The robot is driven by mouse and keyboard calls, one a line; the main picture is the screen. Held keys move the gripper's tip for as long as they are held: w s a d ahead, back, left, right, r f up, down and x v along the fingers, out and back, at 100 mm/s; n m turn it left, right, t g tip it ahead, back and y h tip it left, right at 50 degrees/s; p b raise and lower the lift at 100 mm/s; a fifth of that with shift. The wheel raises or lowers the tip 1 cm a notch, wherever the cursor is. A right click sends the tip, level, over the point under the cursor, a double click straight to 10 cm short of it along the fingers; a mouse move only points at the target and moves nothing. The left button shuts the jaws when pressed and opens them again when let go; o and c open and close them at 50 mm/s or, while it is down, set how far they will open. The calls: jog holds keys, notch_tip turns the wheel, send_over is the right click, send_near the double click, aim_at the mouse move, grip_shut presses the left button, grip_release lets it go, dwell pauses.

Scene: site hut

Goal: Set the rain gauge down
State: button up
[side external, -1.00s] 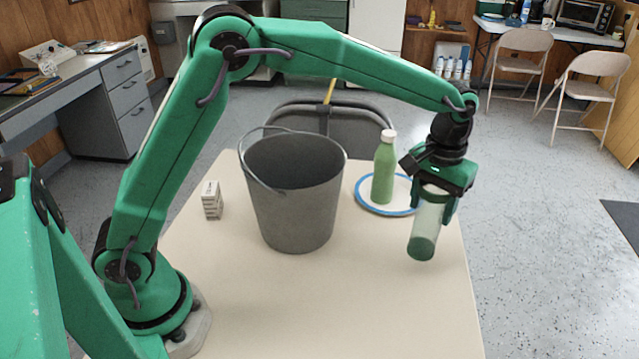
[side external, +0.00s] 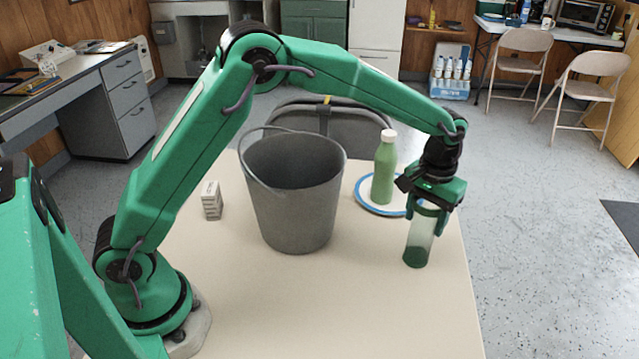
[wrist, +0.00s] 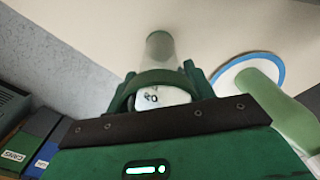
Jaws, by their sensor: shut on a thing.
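The rain gauge (side external: 417,246) is a clear cylinder with a green lower end. My gripper (side external: 430,215) is shut on its upper part and holds it nearly upright over the right side of the table, in front of the plate. I cannot tell whether its bottom touches the table. In the wrist view, the gauge's clear body (wrist: 160,48) extends beyond my gripper (wrist: 160,88), with a white part with dark marks between the fingers.
A grey bucket (side external: 293,200) stands mid-table. A green bottle (side external: 384,172) stands on a blue-rimmed white plate (side external: 365,203) behind the gauge. A small stacked block (side external: 211,202) is left of the bucket. The front of the table (side external: 340,310) is clear.

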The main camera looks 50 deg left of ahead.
jog(key=shift+f, duration=0.15)
jog(key=o, duration=1)
notch_tip(320, 180, up, 12)
jog(key=shift+r, duration=0.2)
dwell(0.8)
